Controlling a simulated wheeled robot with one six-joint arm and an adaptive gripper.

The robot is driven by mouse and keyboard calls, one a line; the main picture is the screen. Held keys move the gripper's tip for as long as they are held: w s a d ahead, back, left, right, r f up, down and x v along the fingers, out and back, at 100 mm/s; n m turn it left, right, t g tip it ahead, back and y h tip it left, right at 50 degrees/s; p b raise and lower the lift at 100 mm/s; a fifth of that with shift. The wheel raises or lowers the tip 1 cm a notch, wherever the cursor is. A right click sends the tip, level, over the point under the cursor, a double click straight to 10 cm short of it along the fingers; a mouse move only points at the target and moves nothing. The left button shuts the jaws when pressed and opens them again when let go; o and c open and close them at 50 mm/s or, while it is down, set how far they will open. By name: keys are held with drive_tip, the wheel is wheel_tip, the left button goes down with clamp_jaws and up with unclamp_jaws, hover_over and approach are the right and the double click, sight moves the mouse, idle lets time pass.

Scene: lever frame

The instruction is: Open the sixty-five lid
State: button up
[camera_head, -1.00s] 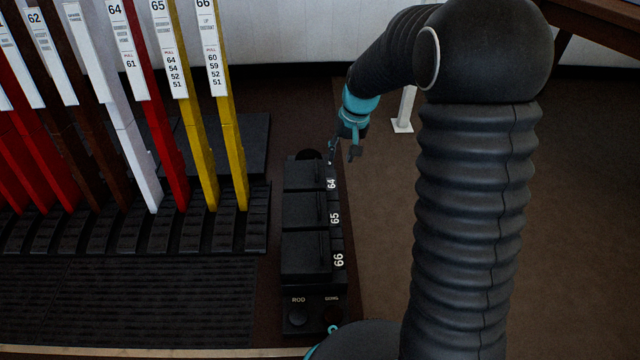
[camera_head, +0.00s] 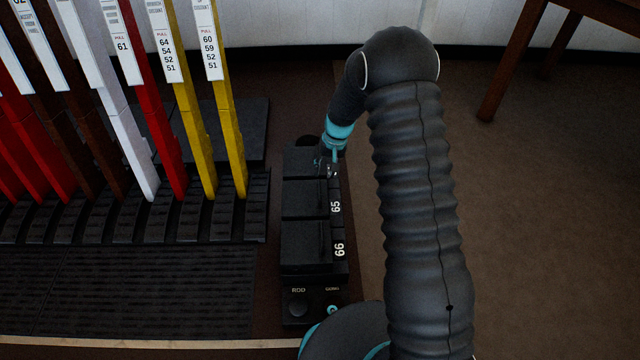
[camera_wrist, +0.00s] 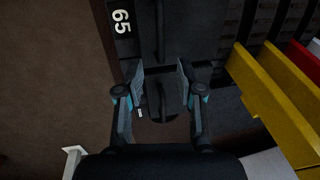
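The sixty-five lid (camera_head: 300,200) is the middle of three black lids on a narrow black box. It looks shut, with a thin upright handle along its right side and a white 65 label (camera_head: 335,207) beside it. My gripper (camera_head: 329,172) is just beyond it, over the sixty-four lid (camera_head: 298,163), whose label it hides. In the wrist view my gripper (camera_wrist: 161,78) is open, fingers apart, with a dark handle showing between and below them; contact cannot be told. The 65 label (camera_wrist: 121,21) and the sixty-five handle (camera_wrist: 160,30) lie ahead of the fingertips.
The sixty-six lid (camera_head: 300,240) is on the near side, before a panel with ROD and GONG knobs (camera_head: 298,308). A row of tall levers, the closest yellow (camera_head: 230,130), stands left of the box. The brown floor (camera_head: 540,220) at right is open; a wooden table leg (camera_head: 510,65) stands farther back.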

sight(319, 187)
drive_tip(key=f, duration=0.2)
drive_tip(key=a+f, duration=0.1)
drive_tip(key=f, duration=0.4)
drive_tip(key=shift+a, duration=0.25)
drive_tip(key=shift+r, duration=0.1)
clamp_jaws()
